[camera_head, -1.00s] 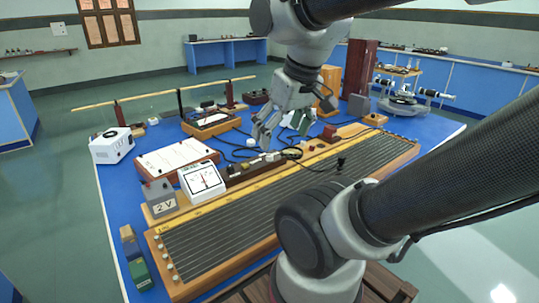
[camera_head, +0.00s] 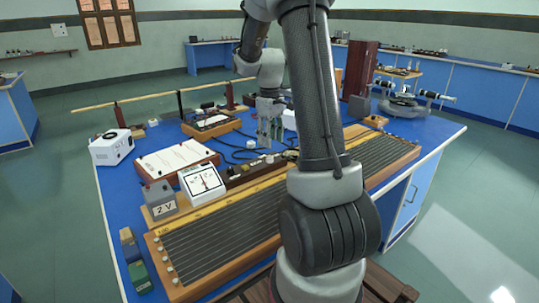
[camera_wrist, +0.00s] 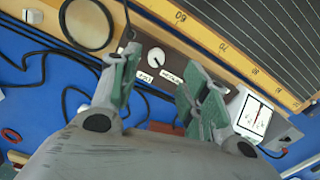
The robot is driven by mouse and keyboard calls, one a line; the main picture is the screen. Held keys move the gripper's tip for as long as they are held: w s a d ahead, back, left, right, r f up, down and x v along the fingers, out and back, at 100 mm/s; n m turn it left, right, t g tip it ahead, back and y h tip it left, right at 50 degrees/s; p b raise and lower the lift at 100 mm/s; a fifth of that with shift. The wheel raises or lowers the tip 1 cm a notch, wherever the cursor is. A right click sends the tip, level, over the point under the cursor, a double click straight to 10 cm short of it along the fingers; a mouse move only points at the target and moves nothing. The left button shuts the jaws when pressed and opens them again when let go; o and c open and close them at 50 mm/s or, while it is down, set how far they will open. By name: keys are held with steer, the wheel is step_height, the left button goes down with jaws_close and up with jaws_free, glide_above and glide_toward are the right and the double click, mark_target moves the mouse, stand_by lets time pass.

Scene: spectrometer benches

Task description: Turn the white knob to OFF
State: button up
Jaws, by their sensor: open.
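The white knob (camera_wrist: 156,57) sits on a dark panel (camera_wrist: 175,58) in the wrist view, with a small white label to its lower left and another to its lower right. The lettering is too small to read surely, and I cannot tell the knob's setting. My gripper (camera_wrist: 158,68) is open, its green-padded fingers to either side of the knob in this view. Nothing is between the fingers, and they appear apart from the knob. In the head view my gripper (camera_head: 269,122) points down over the middle of the blue bench; the knob is not clear there.
A long wired board (camera_head: 225,232) with a yellow scale runs along the front. A white meter (camera_head: 202,183) and a grey 2 V block (camera_head: 159,199) stand left.

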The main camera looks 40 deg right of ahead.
mark_target(270, 157)
steer(key=shift+w+d+r+n, duration=0.1)
steer(key=shift+w+r+n, duration=0.15)
steer(key=shift+r+n, duration=0.25)
steer(key=shift+f+n, duration=0.4)
steer(key=shift+f, duration=0.1)
step_height(270, 157, down, 7)
steer(key=shift+r, duration=0.1)
jaws_close()
